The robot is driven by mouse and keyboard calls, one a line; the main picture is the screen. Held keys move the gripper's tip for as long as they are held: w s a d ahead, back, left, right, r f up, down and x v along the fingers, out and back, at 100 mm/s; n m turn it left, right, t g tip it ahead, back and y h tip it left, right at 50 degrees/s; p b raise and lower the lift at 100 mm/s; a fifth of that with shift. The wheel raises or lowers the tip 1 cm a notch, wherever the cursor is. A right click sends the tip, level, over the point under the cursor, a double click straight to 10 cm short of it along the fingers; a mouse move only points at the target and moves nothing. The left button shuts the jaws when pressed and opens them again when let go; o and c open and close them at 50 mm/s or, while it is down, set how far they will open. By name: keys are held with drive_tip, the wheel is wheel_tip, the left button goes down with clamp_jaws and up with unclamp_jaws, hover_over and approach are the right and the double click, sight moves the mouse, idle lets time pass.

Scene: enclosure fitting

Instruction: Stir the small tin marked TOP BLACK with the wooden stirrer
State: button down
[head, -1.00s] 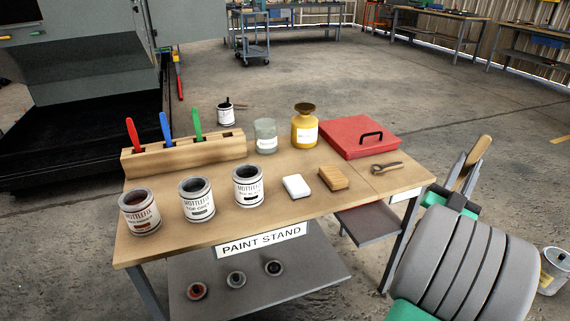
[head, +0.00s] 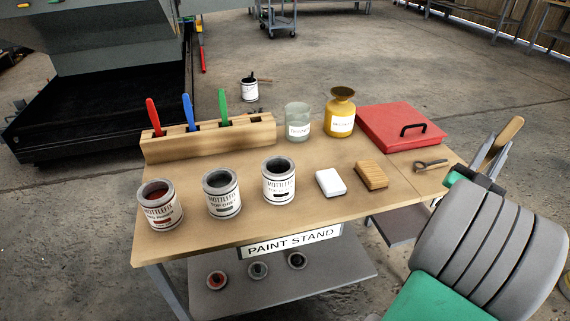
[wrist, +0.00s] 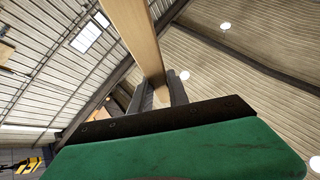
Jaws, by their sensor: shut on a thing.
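Three white-labelled open tins stand in a row on the table. The right one (head: 279,180) has dark contents, and its small label appears to read TOP BLACK. The middle tin (head: 222,193) holds grey and the left tin (head: 159,204) reddish brown. My gripper (head: 491,161) is at the right, beyond the table's right end and well away from the tins. It is shut on the wooden stirrer (head: 503,141), which slants upward. In the wrist view the stirrer (wrist: 143,35) runs up from between my fingers (wrist: 161,93). Its hold point is partly hidden.
A wooden rack (head: 208,139) with red, blue and green handles stands behind the tins. A glass jar (head: 298,120), yellow bottle (head: 340,112), red case (head: 400,127), white block (head: 330,183), wooden block (head: 371,175) and scraper-like tool (head: 431,165) share the table. Another tin (head: 249,90) stands behind.

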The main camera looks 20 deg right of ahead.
sight(515, 124)
drive_tip(key=shift+s+d+r+p, duration=0.15)
drive_tip(key=shift+r+p, duration=0.5)
drive_tip(key=shift+r, duration=0.4)
drive_tip(key=shift+s+d+r+p, duration=0.1)
drive_tip(key=shift+s+r+p, duration=0.05)
drive_tip(key=shift+r+p, duration=0.7)
drive_tip(key=shift+s+d+r+p, duration=0.15)
drive_tip(key=shift+r+p, duration=0.35)
drive_tip(key=shift+r, duration=0.7)
wheel_tip(515, 124, up, 5)
drive_tip(key=p, duration=0.5)
drive_tip(key=shift+r, duration=0.1)
